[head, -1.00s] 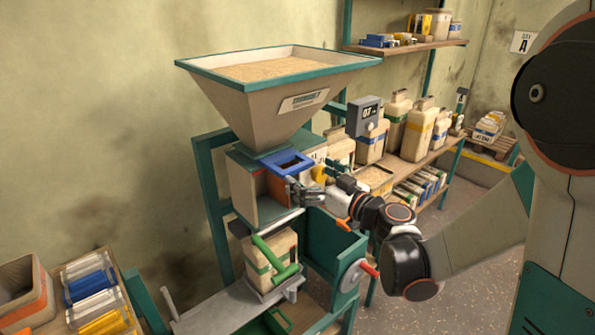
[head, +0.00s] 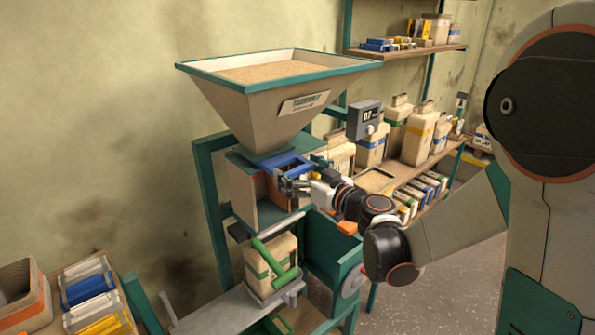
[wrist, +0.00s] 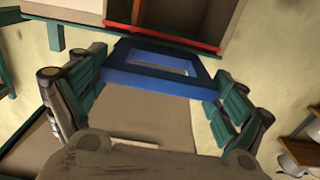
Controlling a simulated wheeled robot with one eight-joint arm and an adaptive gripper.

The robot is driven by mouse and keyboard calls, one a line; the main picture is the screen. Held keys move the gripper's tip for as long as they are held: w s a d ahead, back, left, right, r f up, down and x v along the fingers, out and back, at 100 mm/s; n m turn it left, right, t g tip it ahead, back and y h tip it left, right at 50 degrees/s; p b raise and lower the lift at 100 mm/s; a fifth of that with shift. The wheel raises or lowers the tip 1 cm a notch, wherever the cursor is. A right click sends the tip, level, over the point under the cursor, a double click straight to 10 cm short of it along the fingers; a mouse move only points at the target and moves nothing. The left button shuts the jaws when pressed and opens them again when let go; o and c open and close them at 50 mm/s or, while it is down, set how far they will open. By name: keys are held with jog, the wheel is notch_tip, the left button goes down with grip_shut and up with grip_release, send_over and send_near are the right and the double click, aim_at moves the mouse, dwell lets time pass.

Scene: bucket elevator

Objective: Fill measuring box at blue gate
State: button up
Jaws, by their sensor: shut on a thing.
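The blue gate (head: 290,164) is a flat frame with a slot, at the housing under the hopper (head: 262,108). My gripper (head: 283,185) is at the gate, shut on it. In the wrist view the blue gate (wrist: 150,66) lies between the two fingers of my gripper (wrist: 160,72). A beige box (head: 284,252) with a green handle (head: 270,264) stands on a ledge below the housing; it seems to be the measuring box. Its inside is hidden, so I cannot tell its fill. Grain (head: 275,72) shows in the hopper's top.
A grey display box (head: 364,120) is at the hopper's right. A shelf with several jugs (head: 420,135) stands behind my arm. A rack of coloured packs (head: 88,290) is at the lower left. A green panel (head: 330,245) stands right of the beige box.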

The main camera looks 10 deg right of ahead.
jog(key=v, duration=0.5)
jog(key=o, duration=1.2)
jog(key=shift+w, duration=0.1)
jog(key=shift+o, duration=0.2)
jog(key=v, duration=1.2)
